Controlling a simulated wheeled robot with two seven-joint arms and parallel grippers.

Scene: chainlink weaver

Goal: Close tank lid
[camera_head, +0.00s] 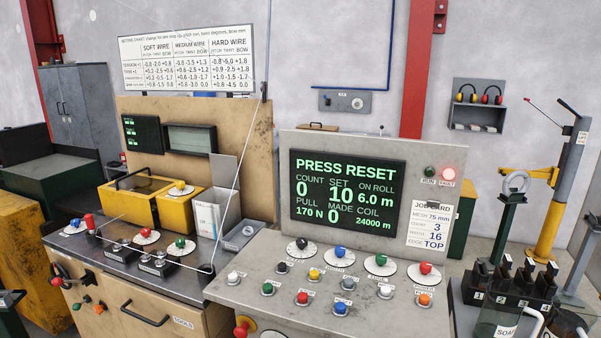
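No part labelled as a tank lid shows clearly. A yellow box (133,212) with a black bar handle stands on the dark bench at the left; I cannot tell whether its top is a lid or whether it is open. A clear container labelled SOAP (497,330) is cut off by the bottom edge at the lower right, and its top is partly hidden by dark blocks. Neither of my grippers can be made out in this view.
A grey control panel (240,292) with coloured knobs and a screen (347,192) reading PRESS RESET fills the middle. A red lamp (449,173) glows at FAULT. Several numbered black blocks (505,285) and a yellow post (548,225) stand at the right.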

